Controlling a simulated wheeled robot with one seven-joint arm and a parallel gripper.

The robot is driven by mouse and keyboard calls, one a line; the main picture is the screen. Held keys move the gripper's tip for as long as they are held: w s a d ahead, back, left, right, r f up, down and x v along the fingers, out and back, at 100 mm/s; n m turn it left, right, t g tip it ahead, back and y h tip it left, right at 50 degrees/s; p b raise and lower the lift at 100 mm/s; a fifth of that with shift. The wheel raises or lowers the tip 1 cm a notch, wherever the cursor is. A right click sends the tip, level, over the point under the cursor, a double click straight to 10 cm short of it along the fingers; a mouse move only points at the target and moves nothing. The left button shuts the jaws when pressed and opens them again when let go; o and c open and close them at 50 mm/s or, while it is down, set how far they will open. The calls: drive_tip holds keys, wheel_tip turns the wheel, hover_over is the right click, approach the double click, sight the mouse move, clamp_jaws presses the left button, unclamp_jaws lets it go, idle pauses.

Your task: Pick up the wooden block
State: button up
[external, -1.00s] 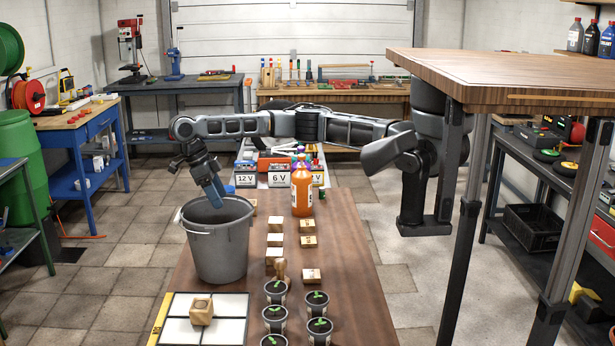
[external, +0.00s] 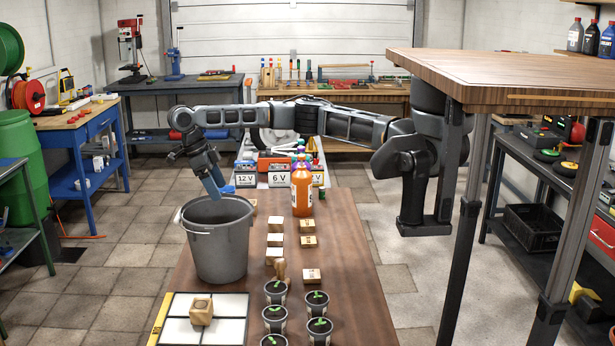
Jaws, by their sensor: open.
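Several pale wooden blocks stand on the brown table. One wooden block (external: 201,311) sits on the white tiled board (external: 236,305) at the front left. Others are a block (external: 312,275) right of centre, a block (external: 308,241) farther back, and a block (external: 275,224) in a column beside the bucket. I cannot tell which one the task means. My gripper (external: 216,194) hangs pointing down, just above the far rim of the grey bucket (external: 222,245). It is open, and I see nothing held in it. It is apart from the blocks in view.
Several potted seedlings (external: 275,319) stand at the table's front. An orange bottle (external: 301,190) stands behind the blocks. A stamp with a wooden handle (external: 280,268) is near the middle. A high wooden table (external: 510,75) stands at right. The table's right strip (external: 350,240) is clear.

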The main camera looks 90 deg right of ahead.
drive_tip(key=s+d+m, duration=0.1)
drive_tip(key=s+d, duration=0.1)
drive_tip(key=s+d+m+p, duration=0.1)
drive_tip(key=s+d, duration=0.1)
drive_tip(key=s+d+m, duration=0.2)
drive_tip(key=s, duration=0.1)
drive_tip(key=shift+d+r+p, duration=0.2)
drive_tip(key=shift+r+p, duration=0.15)
drive_tip(key=shift+r, duration=0.05)
drive_tip(key=s+d+m+t+p, duration=0.1)
drive_tip(key=s+d+m+p, duration=0.1)
drive_tip(key=s+d+m, duration=0.45)
drive_tip(key=m+t+p, duration=0.1)
drive_tip(key=m+t, duration=0.2)
drive_tip(key=m, duration=0.4)
hover_over(309, 240)
drive_tip(key=shift+s+f, duration=0.15)
drive_tip(key=shift+f, duration=5.1)
drive_tip(key=shift+s+f, duration=0.15)
drive_tip(key=shift+f, duration=5.05)
drive_tip(key=shift+w+f+p, duration=0.2)
drive_tip(key=shift+f+p, duration=0.05)
drive_tip(key=shift+f, duration=1.05)
drive_tip(key=shift+w+f+p, duration=0.15)
drive_tip(key=shift+f+p, duration=0.1)
drive_tip(key=shift+f, duration=1)
drive_tip(key=shift+c, duration=0.5)
